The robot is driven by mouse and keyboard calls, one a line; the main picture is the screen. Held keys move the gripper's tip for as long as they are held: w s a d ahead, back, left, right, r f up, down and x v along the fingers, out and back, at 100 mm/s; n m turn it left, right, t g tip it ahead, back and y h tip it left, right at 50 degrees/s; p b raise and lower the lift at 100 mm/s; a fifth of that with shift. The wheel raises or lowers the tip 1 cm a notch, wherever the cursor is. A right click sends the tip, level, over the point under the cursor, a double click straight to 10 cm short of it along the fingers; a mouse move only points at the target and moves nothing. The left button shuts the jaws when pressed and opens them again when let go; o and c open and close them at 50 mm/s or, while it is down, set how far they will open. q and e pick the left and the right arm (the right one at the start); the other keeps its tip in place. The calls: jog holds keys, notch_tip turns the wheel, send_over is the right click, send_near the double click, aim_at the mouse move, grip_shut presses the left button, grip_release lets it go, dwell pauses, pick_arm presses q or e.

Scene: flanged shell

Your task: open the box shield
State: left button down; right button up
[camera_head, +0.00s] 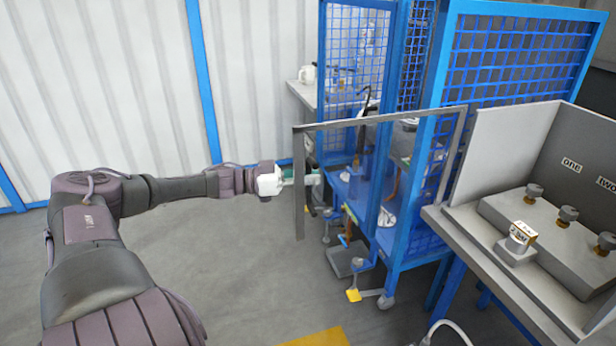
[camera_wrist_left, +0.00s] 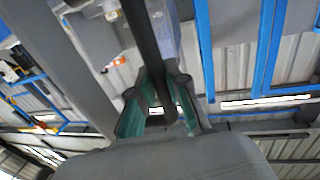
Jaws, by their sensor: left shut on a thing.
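The box shield (camera_head: 380,119) is a clear panel with a grey frame. It stands upright and swung out to the left from the box (camera_head: 505,150), its right post close to the box's left wall. My left gripper (camera_head: 312,178) is at the shield's free left edge, partly behind the grey upright. In the left wrist view, the green-padded fingers (camera_wrist_left: 160,110) are shut around a dark bar-shaped handle (camera_wrist_left: 140,35), with the grey frame (camera_wrist_left: 65,65) beside it. My right gripper is out of view.
The open box holds several knobs (camera_head: 567,213) and a small labelled block (camera_head: 522,236) on its grey table. A blue mesh cage (camera_head: 520,50) with equipment stands behind the shield. The grey floor (camera_head: 230,255) at left and front is mostly clear.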

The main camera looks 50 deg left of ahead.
pick_arm(q)
jog(key=shift+f, duration=0.1)
jog(key=c, duration=1.1)
grip_release()
jog(key=shift+w, duration=0.1)
jog(key=shift+c, duration=0.2)
jog(key=v, duration=1.2)
jog(key=shift+f, duration=0.1)
